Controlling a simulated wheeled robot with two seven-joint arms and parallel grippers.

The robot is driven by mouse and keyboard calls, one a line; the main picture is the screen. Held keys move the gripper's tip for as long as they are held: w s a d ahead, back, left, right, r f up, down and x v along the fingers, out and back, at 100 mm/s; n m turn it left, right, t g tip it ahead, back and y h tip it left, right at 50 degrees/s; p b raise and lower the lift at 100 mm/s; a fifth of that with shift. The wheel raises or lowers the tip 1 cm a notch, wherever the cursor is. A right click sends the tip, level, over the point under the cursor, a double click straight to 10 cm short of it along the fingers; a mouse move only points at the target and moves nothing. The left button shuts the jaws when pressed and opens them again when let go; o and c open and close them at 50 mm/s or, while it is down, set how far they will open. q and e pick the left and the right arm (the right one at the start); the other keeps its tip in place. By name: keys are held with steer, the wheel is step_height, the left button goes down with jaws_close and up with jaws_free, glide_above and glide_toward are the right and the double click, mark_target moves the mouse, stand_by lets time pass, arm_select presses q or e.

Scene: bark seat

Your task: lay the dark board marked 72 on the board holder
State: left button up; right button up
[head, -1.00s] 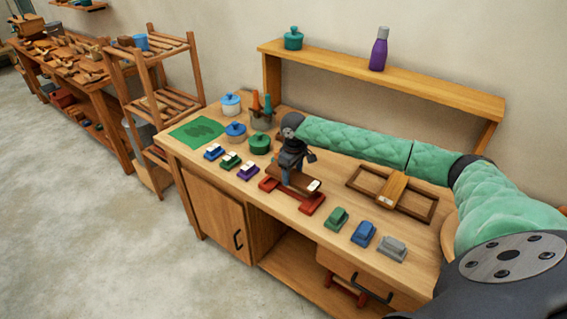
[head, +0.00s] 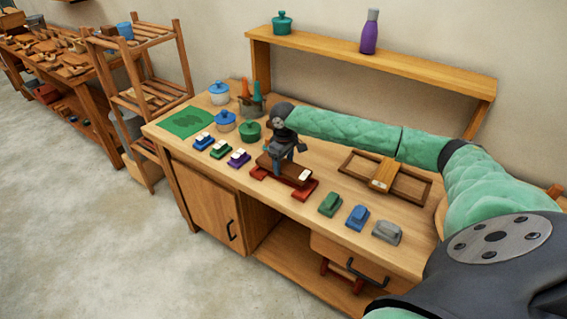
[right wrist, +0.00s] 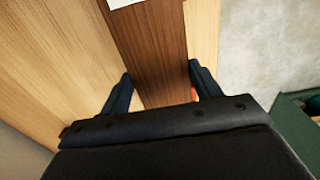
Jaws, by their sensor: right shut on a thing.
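The dark brown board (head: 281,168) has a white label on its right end; the number is too small to read. It lies lengthwise over the red board holder (head: 305,190), which shows at both ends below it. I cannot tell whether the board touches the holder. My right gripper (head: 285,160) comes down on the board's middle and is shut on it. In the right wrist view the board (right wrist: 152,50) runs between the two fingers of my right gripper (right wrist: 160,90), with the label's edge at the top. My left gripper is not in view.
A wooden frame (head: 349,162) with a lighter labelled board (head: 384,174) across it stands right of the holder. Green, blue and grey blocks (head: 357,216) line the front edge. Small labelled blocks (head: 220,148), lidded pots (head: 250,131) and a green mat (head: 187,122) are at left.

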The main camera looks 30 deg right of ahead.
steer(key=shift+w+f+b, duration=0.1)
steer(key=shift+f+b, duration=0.2)
steer(key=shift+f, duration=0.2)
steer(key=shift+f+b, duration=0.35)
steer(key=shift+b, duration=0.15)
steer(key=shift+f, duration=0.2)
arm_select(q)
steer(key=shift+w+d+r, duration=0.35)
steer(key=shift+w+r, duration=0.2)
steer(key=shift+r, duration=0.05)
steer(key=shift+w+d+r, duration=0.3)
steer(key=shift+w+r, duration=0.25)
arm_select(e)
steer(key=shift+f, duration=0.9)
arm_select(q)
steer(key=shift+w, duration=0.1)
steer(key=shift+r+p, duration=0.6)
steer(key=shift+p, duration=0.15)
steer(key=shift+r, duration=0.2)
arm_select(e)
steer(key=shift+f, duration=0.2)
